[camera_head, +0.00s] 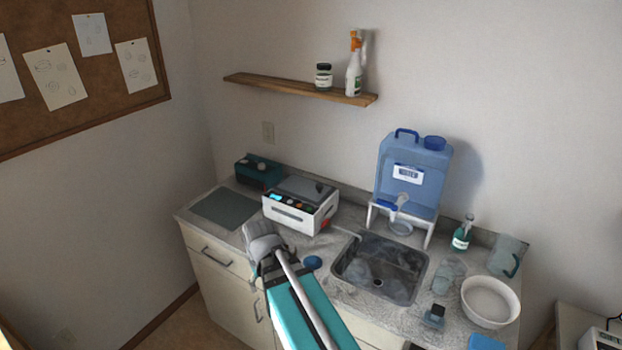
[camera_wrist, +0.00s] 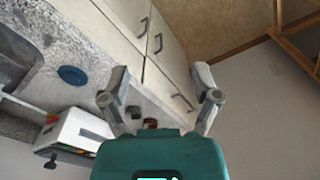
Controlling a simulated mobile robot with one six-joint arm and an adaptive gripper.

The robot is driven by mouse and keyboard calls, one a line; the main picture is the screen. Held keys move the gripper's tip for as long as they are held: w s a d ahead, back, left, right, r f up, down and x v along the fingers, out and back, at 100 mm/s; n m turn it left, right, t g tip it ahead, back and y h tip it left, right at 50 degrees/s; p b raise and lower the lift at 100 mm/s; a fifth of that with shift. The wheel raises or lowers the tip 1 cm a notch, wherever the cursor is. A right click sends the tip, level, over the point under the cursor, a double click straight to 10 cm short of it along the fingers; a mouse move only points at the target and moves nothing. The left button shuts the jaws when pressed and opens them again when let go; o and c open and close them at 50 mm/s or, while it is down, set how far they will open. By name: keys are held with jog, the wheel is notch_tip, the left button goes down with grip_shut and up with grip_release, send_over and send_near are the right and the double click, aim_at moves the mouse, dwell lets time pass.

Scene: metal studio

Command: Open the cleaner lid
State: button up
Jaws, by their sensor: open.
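The cleaner is a white box (camera_head: 290,217) with a front control panel on the counter, left of the sink. Its grey lid (camera_head: 303,188) lies flat on top and looks shut, with a small dark knob at the right. In the wrist view the white cleaner (camera_wrist: 78,132) is at the lower left, outside the fingers. My gripper (camera_head: 262,240) is in front of the cleaner's left side in the head view, apart from it as far as I can tell. In the wrist view my gripper (camera_wrist: 161,78) has its fingers spread, with nothing held between them.
A sink (camera_head: 378,268) and a blue water container (camera_head: 414,170) on a white stand are to the right. A blue round object (camera_head: 313,262) lies near the counter front. A wooden shelf (camera_head: 300,90) hangs above.

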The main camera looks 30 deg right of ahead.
jog(key=w+d+r+m+t+p, duration=0.1)
jog(key=w+d+r+p, duration=0.25)
jog(key=w+d, duration=0.4)
jog(key=w+d+r+t+p, duration=0.1)
jog(key=w+d+r+p, duration=0.25)
jog(key=w+d, duration=0.35)
jog(key=m+t+h+p, duration=0.1)
jog(key=m+t+p, duration=0.1)
jog(key=p, duration=0.4)
send_near(319, 185)
jog(key=v, duration=0.4)
jog(key=shift+s+r, duration=0.1)
jog(key=shift+r, duration=0.05)
jog(key=b+x, duration=1.2)
jog(key=x, duration=0.2)
jog(key=shift+b, duration=0.4)
jog(key=shift+r, duration=0.1)
grip_shut()
